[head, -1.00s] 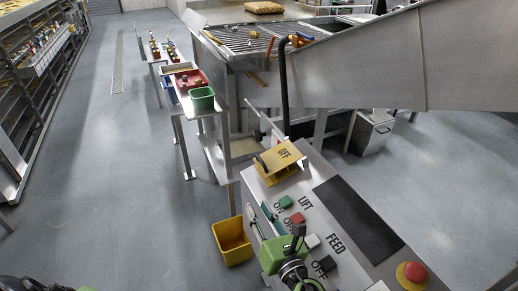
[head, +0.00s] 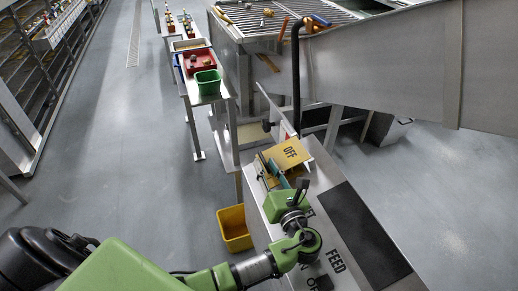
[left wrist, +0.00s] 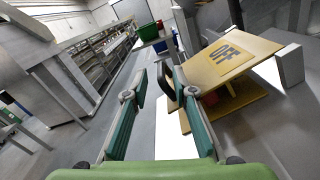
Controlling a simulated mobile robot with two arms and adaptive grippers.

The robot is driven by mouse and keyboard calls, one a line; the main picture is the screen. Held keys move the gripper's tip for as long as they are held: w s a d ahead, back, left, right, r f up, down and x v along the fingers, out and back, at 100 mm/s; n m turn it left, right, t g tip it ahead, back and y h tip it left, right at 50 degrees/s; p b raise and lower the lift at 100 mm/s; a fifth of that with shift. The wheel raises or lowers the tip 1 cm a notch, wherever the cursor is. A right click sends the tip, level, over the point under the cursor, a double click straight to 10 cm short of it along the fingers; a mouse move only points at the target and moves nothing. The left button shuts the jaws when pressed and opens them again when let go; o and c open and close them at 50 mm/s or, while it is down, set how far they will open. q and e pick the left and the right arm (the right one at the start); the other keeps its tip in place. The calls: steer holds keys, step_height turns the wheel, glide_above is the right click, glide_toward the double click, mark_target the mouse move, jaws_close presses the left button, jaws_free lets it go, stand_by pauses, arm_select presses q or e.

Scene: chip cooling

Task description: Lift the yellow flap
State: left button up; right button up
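The yellow flap (head: 285,154), marked OFF, sits at the far end of the grey control console. In the left wrist view the flap (left wrist: 245,58) is a tilted plate above a lower yellow plate, with something red partly visible between them. A dark handle (left wrist: 164,84) on its near edge shows close to the right finger's tip; I cannot tell whether they touch. My left gripper (head: 268,172) is at the flap's left edge. The wrist view shows its two teal-padded fingers (left wrist: 156,82) apart, with nothing clearly held. My right gripper is not in view.
The console (head: 325,178) carries a black mat (head: 365,230) and FEED lettering; my arm covers part of it. A yellow bin (head: 234,228) stands on the floor to its left. A black upright pole (head: 296,80) and a metal chute (head: 390,70) are beyond the flap.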

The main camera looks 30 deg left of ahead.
mark_target(259, 152)
arm_select(q)
steer(key=x, duration=0.6)
steer(key=shift+p, duration=0.4)
steer(key=shift+w+a, duration=0.35)
jaws_close()
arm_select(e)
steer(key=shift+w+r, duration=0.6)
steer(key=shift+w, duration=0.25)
